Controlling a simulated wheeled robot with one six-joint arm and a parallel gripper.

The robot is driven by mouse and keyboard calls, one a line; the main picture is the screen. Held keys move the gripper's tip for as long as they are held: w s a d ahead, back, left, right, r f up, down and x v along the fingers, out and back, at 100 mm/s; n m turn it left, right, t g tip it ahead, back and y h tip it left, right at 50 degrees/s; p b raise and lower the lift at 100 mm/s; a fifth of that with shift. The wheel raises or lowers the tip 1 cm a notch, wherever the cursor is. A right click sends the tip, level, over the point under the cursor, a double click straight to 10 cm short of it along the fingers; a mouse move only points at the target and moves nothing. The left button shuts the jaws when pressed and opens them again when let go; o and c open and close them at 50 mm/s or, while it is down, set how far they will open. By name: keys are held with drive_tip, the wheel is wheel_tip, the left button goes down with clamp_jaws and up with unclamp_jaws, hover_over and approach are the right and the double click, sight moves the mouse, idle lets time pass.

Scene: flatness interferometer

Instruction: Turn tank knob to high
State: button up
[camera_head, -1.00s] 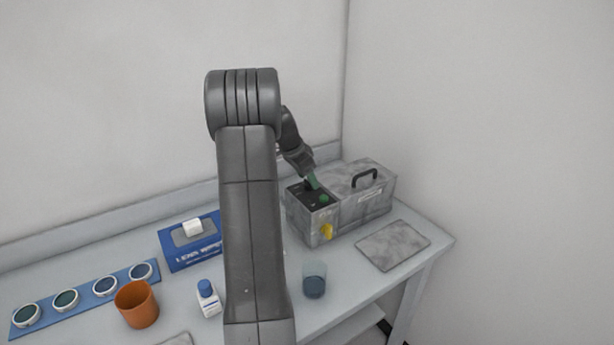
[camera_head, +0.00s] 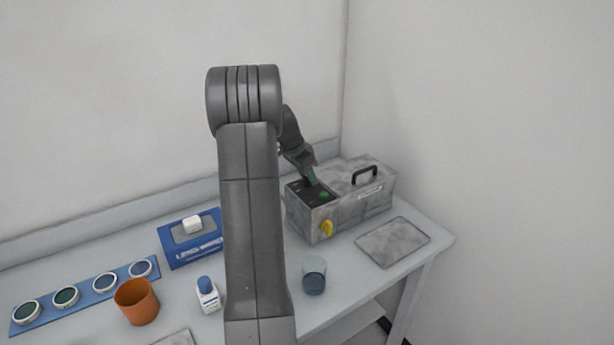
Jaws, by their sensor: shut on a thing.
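The tank (camera_head: 345,215) is a mottled grey metal box with a black handle (camera_head: 364,175) on its lid, standing at the back right of the table. A black control panel (camera_head: 302,193) covers the left part of its top. A green part (camera_head: 325,195) shows on the panel, and a yellow spigot-like part (camera_head: 326,228) sticks out of its front. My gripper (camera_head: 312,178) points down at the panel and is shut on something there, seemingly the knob. The fingers hide most of the held part, so I cannot read its setting.
A grey slab (camera_head: 393,243) lies right of the tank. A glass with dark liquid (camera_head: 314,275) stands in front of it. To the left are a blue lens wipes box (camera_head: 195,252), a white bottle with blue cap (camera_head: 208,295), an orange cup (camera_head: 137,303) and a blue strip (camera_head: 85,290) of round lenses.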

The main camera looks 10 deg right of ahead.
drive_tip(key=n+t+b, duration=0.1)
drive_tip(key=n, duration=0.2)
drive_tip(key=shift+s+d+n+y+b, duration=0.1)
drive_tip(key=shift+n+y+b, duration=0.2)
drive_tip(key=shift+n+b, duration=0.1)
drive_tip(key=n+y, duration=0.1)
drive_tip(key=n, duration=0.1)
drive_tip(key=n+t, duration=0.1)
drive_tip(key=n, duration=0.2)
drive_tip(key=shift+d+r+y, duration=0.1)
drive_tip(key=shift+d+y, duration=0.05)
drive_tip(key=shift+y, duration=0.25)
drive_tip(key=n+y, duration=0.1)
drive_tip(key=n, duration=0.2)
drive_tip(key=n+y, duration=0.1)
drive_tip(key=n, duration=0.1)
drive_tip(key=shift+d+n+t, duration=0.15)
drive_tip(key=shift+n+t, duration=0.25)
drive_tip(key=n+y, duration=0.1)
drive_tip(key=n, duration=0.3)
drive_tip(key=shift+n+g+y+b, duration=0.3)
drive_tip(key=shift+y, duration=0.1)
drive_tip(key=o, duration=1)
drive_tip(key=shift+d, duration=0.1)
